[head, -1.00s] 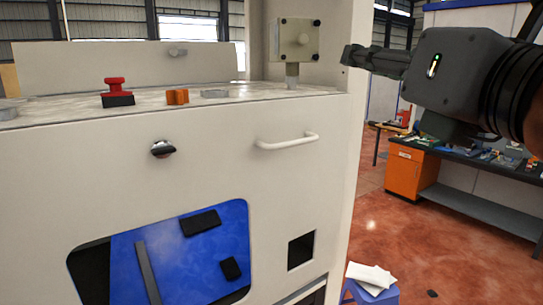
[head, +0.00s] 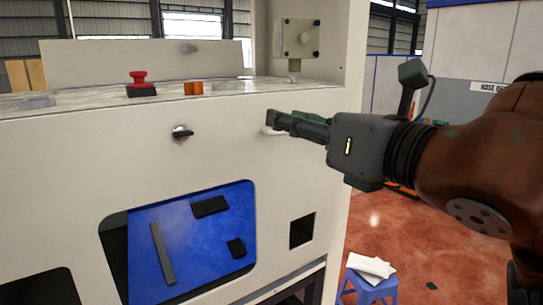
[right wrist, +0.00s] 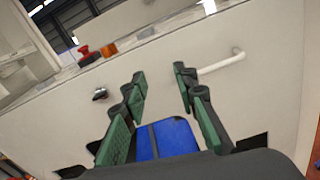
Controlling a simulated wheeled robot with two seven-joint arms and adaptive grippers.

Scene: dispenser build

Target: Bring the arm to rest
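My right gripper (head: 272,122) is in front of the white machine's front panel, its fingers pointing left and covering most of the white handle (head: 268,131). In the right wrist view, its two green-padded fingers (right wrist: 158,85) stand apart with nothing between them. The handle (right wrist: 222,62) shows there just right of the fingers; whether a finger touches it cannot be told. My left gripper is not in view.
The white machine (head: 80,165) fills the left. A dark knob (head: 181,133) is on its panel, with a red button (head: 140,80) and orange block (head: 193,88) above. A blue window (head: 190,240) lies below. A blue stool (head: 365,285) stands on open red floor at right.

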